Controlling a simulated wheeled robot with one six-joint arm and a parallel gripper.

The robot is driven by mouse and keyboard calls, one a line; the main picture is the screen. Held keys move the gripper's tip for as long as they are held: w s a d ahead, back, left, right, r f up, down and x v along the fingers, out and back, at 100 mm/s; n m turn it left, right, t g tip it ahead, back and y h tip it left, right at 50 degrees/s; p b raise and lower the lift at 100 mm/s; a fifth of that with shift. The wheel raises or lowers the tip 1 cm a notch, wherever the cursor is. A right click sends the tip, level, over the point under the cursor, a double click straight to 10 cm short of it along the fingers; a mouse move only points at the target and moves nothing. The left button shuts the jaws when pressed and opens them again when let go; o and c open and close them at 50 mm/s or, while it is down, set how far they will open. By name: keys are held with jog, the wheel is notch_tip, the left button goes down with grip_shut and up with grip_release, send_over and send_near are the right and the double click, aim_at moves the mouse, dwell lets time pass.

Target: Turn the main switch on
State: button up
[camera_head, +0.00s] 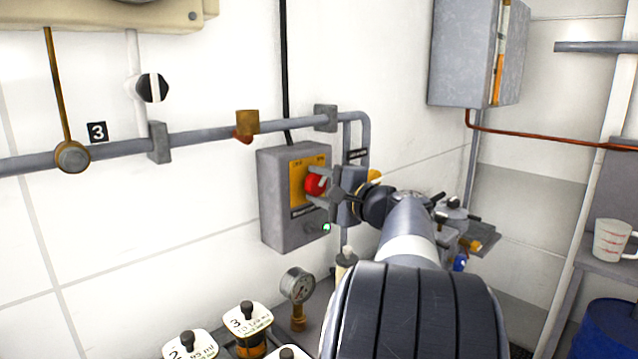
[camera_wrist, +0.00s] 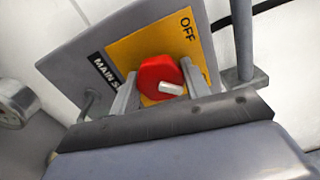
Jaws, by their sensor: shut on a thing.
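The main switch is a red knob (camera_head: 314,184) on a yellow plate (camera_head: 298,184), on the front of a grey wall box (camera_head: 272,215). In the wrist view, the red knob (camera_wrist: 157,72) sits between my two fingers and shows a white mark along its face. The word OFF is at one corner of the yellow plate (camera_wrist: 125,49), and a black label beginning "MAIN S" (camera_wrist: 106,72) runs along its edge. My gripper (camera_head: 319,187) is shut on the knob, with a finger at either side. It also shows in the wrist view (camera_wrist: 160,90). Part of the plate is hidden by the knob and fingers.
A small lit lamp (camera_head: 326,228) is low on the box. A grey pipe (camera_head: 200,138) runs along the wall above. A pressure gauge (camera_head: 297,285) and several numbered, knob-topped parts (camera_head: 248,318) stand below. A cup (camera_head: 611,240) is at the right.

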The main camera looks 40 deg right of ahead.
jog(key=shift+m, duration=0.5)
jog(key=o, duration=1)
jog(key=s, duration=0.7)
jog(key=s+b, duration=0.1)
jog(key=s, duration=0.2)
jog(key=shift+s+d, duration=0.4)
jog(key=shift+w, duration=0.1)
jog(key=w, duration=0.7)
jog(key=w+a+p, duration=0.1)
jog(key=w, duration=0.2)
jog(key=shift+w, duration=0.35)
jog(key=shift+d, duration=0.1)
